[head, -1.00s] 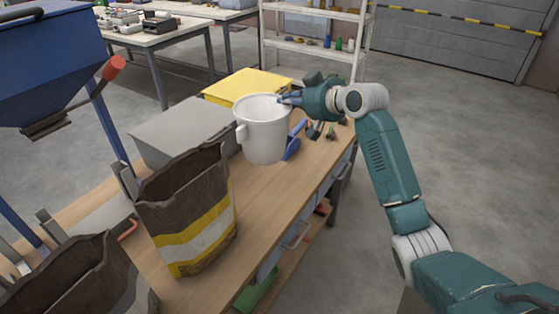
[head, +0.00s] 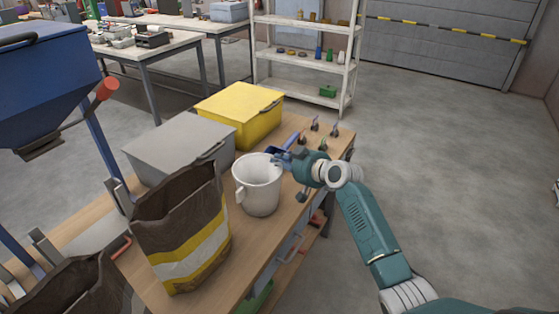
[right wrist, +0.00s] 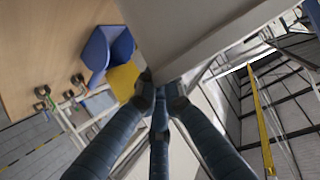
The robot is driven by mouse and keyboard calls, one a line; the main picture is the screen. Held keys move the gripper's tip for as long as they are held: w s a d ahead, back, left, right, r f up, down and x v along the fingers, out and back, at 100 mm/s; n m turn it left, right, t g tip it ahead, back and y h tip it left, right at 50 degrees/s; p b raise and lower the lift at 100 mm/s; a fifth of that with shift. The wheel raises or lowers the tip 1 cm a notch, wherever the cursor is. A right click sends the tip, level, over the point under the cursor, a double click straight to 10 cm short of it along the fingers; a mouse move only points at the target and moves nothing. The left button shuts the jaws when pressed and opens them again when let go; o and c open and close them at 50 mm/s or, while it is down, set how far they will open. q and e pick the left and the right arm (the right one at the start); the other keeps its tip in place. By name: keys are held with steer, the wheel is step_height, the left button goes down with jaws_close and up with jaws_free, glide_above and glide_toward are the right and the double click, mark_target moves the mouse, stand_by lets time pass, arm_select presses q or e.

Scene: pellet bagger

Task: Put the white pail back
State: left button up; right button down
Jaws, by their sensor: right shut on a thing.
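The white pail (head: 257,193) is upright over the bench top, in front of the grey box and right of the open brown bag. My right gripper (head: 282,160) is shut on the pail's rim at its right far side. In the right wrist view the pail's pale wall (right wrist: 205,30) fills the top middle, with the right gripper's fingers (right wrist: 160,88) meeting at its edge. I cannot tell whether the pail's base touches the wood. My left gripper is not in view.
A blue hopper (head: 45,80) stands at left.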

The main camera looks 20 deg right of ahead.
steer(key=shift+r, duration=0.1)
steer(key=c, duration=1.9)
jaws_free()
steer(key=b+v, duration=0.1)
steer(key=v, duration=1.1)
steer(key=shift+a, duration=0.1)
